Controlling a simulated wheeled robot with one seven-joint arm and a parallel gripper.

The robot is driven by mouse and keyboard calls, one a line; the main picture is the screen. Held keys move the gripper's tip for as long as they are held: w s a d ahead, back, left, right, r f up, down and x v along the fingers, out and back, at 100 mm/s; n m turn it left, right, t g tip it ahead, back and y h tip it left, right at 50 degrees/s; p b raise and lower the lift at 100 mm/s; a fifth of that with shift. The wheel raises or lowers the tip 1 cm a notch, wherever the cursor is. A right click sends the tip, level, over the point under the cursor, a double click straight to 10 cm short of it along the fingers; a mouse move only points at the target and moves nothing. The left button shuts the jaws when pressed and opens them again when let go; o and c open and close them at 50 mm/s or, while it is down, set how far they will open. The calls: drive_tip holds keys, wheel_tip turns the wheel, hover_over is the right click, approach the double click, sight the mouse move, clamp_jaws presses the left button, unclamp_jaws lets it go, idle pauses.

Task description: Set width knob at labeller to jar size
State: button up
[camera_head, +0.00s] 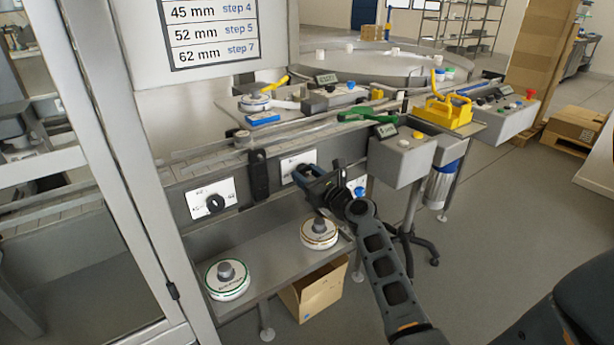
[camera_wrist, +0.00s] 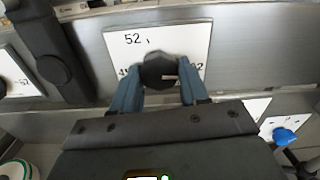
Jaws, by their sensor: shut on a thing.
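A black knob (camera_wrist: 158,71) sits on a white scale plate (camera_wrist: 185,38) on the labeller's front in the wrist view. The plate reads "52" at its top, with other numbers partly hidden at the sides. My gripper (camera_wrist: 157,84) has its two blue fingers on both sides of this knob and is shut on it. In the head view my gripper (camera_head: 308,174) reaches the same plate (camera_head: 291,160), and mostly hides the knob. A second black knob (camera_head: 215,203) on its own white plate (camera_head: 198,198) is to the left. A size chart (camera_head: 212,36) reads 45 mm step 4, 52 mm step 5, 62 mm step 7.
Two label rolls, one green-rimmed (camera_head: 227,280) and one brown-rimmed (camera_head: 319,233), lie on the shelf (camera_head: 270,258) below. A blue knob (camera_head: 359,191) is right of my gripper. A grey control box (camera_head: 402,160) juts out at right. A cardboard box (camera_head: 315,291) stands under the shelf.

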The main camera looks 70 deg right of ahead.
drive_tip(key=n+b, duration=0.1)
drive_tip(key=n, duration=0.4)
drive_tip(key=shift+f+b, duration=0.1)
drive_tip(key=shift+b, duration=0.25)
drive_tip(key=n+b, duration=0.2)
drive_tip(key=n, duration=0.2)
drive_tip(key=shift+n, duration=0.3)
drive_tip(key=n+b, duration=0.2)
drive_tip(key=n, duration=0.2)
drive_tip(key=shift+n, duration=0.3)
drive_tip(key=n+b, duration=0.3)
drive_tip(key=n, duration=0.2)
drive_tip(key=shift+b, duration=0.35)
drive_tip(key=n+b, duration=0.3)
drive_tip(key=n, duration=0.2)
drive_tip(key=shift+n, duration=0.4)
drive_tip(key=n+b, duration=0.3)
drive_tip(key=n, duration=0.1)
drive_tip(key=shift+n, duration=0.3)
drive_tip(key=n+b, duration=0.2)
drive_tip(key=n, duration=0.3)
drive_tip(key=shift+b, duration=0.35)
drive_tip(key=shift+n+b, duration=0.95)
drive_tip(key=shift+n, duration=1.55)
